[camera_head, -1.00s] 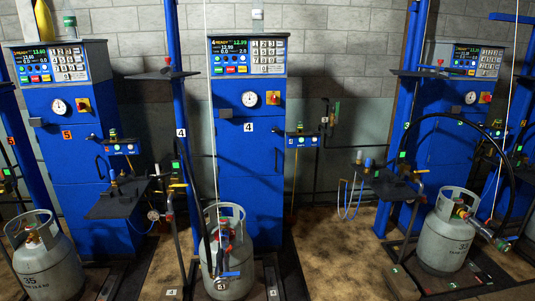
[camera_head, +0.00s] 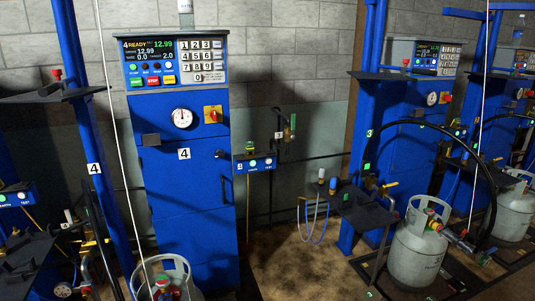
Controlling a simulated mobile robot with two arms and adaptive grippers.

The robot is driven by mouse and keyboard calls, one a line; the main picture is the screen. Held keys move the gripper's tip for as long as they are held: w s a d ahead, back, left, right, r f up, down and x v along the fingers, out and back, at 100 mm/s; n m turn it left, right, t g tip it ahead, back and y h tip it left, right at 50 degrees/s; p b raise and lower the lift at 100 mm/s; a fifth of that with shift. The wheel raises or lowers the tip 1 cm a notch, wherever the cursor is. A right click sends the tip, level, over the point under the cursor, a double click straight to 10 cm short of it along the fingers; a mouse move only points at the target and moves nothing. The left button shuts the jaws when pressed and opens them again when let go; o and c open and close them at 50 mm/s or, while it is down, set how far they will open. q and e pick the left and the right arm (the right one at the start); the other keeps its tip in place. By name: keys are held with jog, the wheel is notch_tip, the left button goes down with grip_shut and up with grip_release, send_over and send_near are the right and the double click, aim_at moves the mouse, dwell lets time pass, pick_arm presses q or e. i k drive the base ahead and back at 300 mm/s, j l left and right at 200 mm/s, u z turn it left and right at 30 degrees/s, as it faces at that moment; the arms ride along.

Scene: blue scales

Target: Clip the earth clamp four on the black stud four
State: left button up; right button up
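Station four is a blue cabinet (camera_head: 185,210) marked 4, with a lit panel reading READY. A blue post (camera_head: 94,135) also marked 4 stands to its left. The top of a grey gas cylinder (camera_head: 168,272) with a red valve part shows at the bottom edge in front of the cabinet; its lower body is cut off. I cannot make out earth clamp four or black stud four for certain. Neither of my grippers is in view.
A dark shelf with valves (camera_head: 25,250) is at lower left. A small blue button box (camera_head: 255,164) juts right of the cabinet. Another cylinder (camera_head: 416,250), a black hose and a hanging blue cable loop (camera_head: 312,225) are at right. Bare floor lies between the stations.

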aim_at(250, 148)
jog(key=u, duration=0.5)
jog(key=i+l+u, duration=0.4)
jog(key=l, duration=0.15)
jog(key=i+l+u, duration=0.2)
jog(key=l, duration=0.15)
jog(key=l+u, duration=0.25)
jog(key=i+l+u, duration=0.2)
jog(key=l, duration=0.25)
jog(key=i+l, duration=0.1)
jog(key=l, duration=0.5)
jog(key=i+l, duration=0.1)
jog(key=l, duration=0.5)
jog(key=i+l+u, duration=0.1)
jog(key=l, duration=0.5)
